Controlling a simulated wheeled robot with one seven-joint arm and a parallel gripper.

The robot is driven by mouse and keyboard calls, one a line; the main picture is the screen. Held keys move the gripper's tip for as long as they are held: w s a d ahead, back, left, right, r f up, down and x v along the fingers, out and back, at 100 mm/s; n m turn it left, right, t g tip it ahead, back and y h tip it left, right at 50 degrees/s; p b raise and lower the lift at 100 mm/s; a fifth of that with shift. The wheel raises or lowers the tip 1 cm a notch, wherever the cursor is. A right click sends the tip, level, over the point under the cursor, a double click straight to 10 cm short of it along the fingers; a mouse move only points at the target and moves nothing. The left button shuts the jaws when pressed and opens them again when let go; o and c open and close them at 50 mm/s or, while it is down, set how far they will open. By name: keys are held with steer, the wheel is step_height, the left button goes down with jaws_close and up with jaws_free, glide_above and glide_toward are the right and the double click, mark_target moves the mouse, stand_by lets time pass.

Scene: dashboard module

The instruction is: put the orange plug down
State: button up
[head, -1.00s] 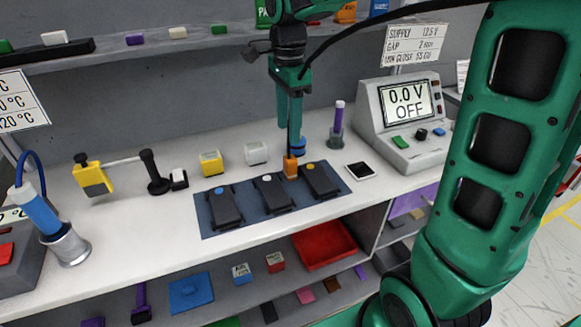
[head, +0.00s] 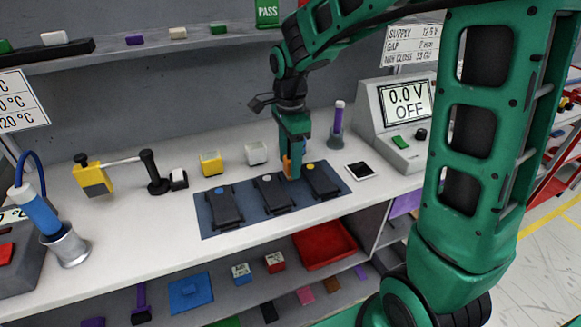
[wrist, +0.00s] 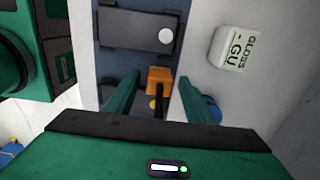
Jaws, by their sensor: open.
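The orange plug (head: 287,165) is at the back edge of the blue mat (head: 213,231), between the middle black module (head: 274,194) and the right black module (head: 322,182). My gripper (head: 289,163) is directly over it, pointing down, and partly hides it. In the wrist view the plug (wrist: 159,78) lies between my two green fingers, with a gap on each side, and a dark stem runs from it toward the palm. My gripper (wrist: 156,85) is open. The plug's underside is hidden, so its contact with the mat cannot be told.
A white block (head: 256,153) and a yellow block (head: 211,163) stand behind the mat. The left black module (head: 224,206) is on the mat. Bare bench lies left of the mat.

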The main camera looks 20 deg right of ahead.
jaws_close()
